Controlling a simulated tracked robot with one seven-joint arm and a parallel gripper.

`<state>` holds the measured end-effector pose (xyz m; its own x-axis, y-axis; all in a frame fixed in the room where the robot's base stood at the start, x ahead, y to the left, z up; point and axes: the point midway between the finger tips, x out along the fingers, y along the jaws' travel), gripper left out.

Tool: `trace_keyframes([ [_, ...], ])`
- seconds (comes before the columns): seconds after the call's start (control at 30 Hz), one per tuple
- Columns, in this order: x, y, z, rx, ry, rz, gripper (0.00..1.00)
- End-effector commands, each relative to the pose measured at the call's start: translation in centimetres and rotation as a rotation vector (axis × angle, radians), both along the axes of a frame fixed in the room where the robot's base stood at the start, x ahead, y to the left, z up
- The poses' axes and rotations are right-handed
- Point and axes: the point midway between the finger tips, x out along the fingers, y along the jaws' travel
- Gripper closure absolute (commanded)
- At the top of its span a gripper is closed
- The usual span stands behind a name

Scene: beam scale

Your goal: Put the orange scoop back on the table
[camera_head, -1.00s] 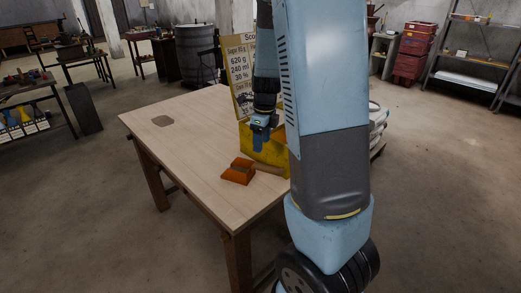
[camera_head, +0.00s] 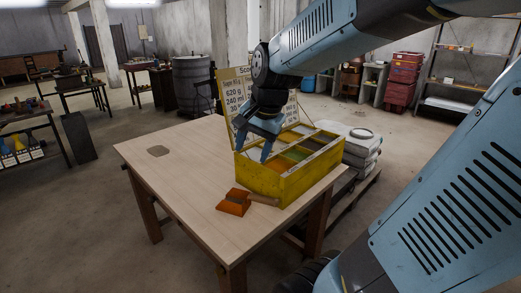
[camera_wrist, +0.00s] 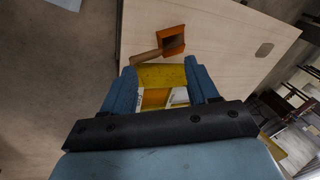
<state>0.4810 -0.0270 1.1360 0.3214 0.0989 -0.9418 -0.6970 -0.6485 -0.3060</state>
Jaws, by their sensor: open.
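The orange scoop (camera_head: 233,203) lies on the bare wooden table top (camera_head: 185,175), in front of the yellow box, with its wooden handle pointing right along the box's front. It also shows in the wrist view (camera_wrist: 171,41), near the top, beyond my fingertips. My gripper (camera_head: 266,150) is above the near left part of the yellow box (camera_head: 270,184), higher than the scoop and apart from it. In the wrist view my gripper (camera_wrist: 160,74) has its two blue fingers spread, with nothing held between them. Part of the yellow box shows between the fingers.
The yellow box is open, with several compartments of coloured material. Its raised lid (camera_head: 232,92) carries a printed sheet and stands behind my gripper. White sacks (camera_head: 362,145) are stacked right of the table.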

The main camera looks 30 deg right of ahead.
Motion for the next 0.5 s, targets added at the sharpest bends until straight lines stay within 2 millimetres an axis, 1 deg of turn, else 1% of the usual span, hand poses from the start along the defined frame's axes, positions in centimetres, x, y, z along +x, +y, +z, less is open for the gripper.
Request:
trace_keyframes([
  [0.03, -1.2, 0.4, 0.9, -0.039, -0.035, 0.089, 0.41],
  [0.1, -2.7, 0.8, 1.7, -0.104, -0.074, 0.220, 0.41],
  [0.3, -6.6, 1.9, 3.4, -0.291, -0.159, 0.547, 0.41],
  [0.4, -7.9, 2.3, 3.8, -0.362, -0.181, 0.657, 0.41],
  [0.5, -8.7, 2.6, 3.9, -0.409, -0.191, 0.722, 0.41],
])
